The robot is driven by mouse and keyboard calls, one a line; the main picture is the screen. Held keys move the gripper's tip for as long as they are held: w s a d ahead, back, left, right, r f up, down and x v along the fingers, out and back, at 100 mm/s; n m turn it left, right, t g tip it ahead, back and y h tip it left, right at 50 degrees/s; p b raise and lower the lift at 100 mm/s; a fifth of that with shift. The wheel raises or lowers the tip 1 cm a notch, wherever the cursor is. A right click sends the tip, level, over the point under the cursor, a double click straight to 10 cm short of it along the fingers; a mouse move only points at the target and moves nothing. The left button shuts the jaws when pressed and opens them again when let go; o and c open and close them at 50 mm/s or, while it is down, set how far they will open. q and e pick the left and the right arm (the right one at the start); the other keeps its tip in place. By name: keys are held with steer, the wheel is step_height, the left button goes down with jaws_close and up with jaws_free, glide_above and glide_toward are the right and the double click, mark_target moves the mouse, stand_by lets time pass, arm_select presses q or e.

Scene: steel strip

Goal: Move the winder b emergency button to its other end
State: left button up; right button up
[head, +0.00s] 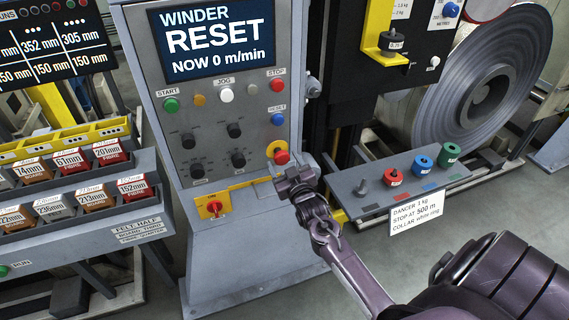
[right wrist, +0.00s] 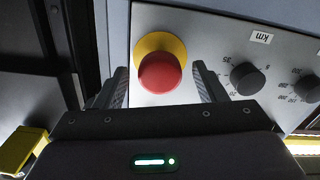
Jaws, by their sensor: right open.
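The winder b emergency button (head: 281,157) is a red mushroom head on a yellow ring at the lower right of the grey winder panel (head: 180,108). The right wrist view shows it close up, with the red head (right wrist: 163,72) in front of the yellow collar. I cannot tell whether it is pressed in or out. My right gripper (head: 293,177) is just below and in front of it in the head view. In the right wrist view its open fingers (right wrist: 162,88) stand on either side of the red head, with gaps showing. My left gripper is not in view.
Black knobs (head: 238,160) sit left of the button. A blue reset button (head: 277,119) is above it. A red switch on a yellow plate (head: 214,207) is lower left. A shelf (head: 345,180) with coloured weights juts out at right. The panel screen reads "WINDER RESET".

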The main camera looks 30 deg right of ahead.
steer(key=b+v, duration=0.1)
steer(key=v, duration=0.6)
steer(key=shift+s, duration=0.35)
steer(key=shift+a+f, duration=0.1)
steer(key=s+a+f+g+y, duration=0.1)
steer(key=s+a+f+g, duration=0.25)
steer(key=f, duration=0.75)
steer(key=s+a+f+n+g+y, duration=0.15)
steer(key=s+f, duration=0.35)
steer(key=f, duration=0.5)
steer(key=s+a+f+g+y, duration=0.1)
steer(key=s+a+f+g, duration=0.25)
steer(key=f, duration=0.75)
steer(key=s+a+f+g, duration=0.1)
steer(key=s+f, duration=0.4)
steer(key=s, duration=0.5)
steer(key=s+a+f+g, duration=0.2)
steer(key=s+f+g, duration=0.2)
steer(key=s, duration=0.6)
steer(key=s+a+f+n+g, duration=0.1)
steer(key=s+f+g, duration=0.2)
steer(key=s+f, duration=0.5)
steer(key=shift+s+a+f+y, duration=0.25)
steer(key=shift+s+y, duration=0.2)
steer(key=shift+s, duration=0.65)
steer(key=shift+c, duration=0.2)
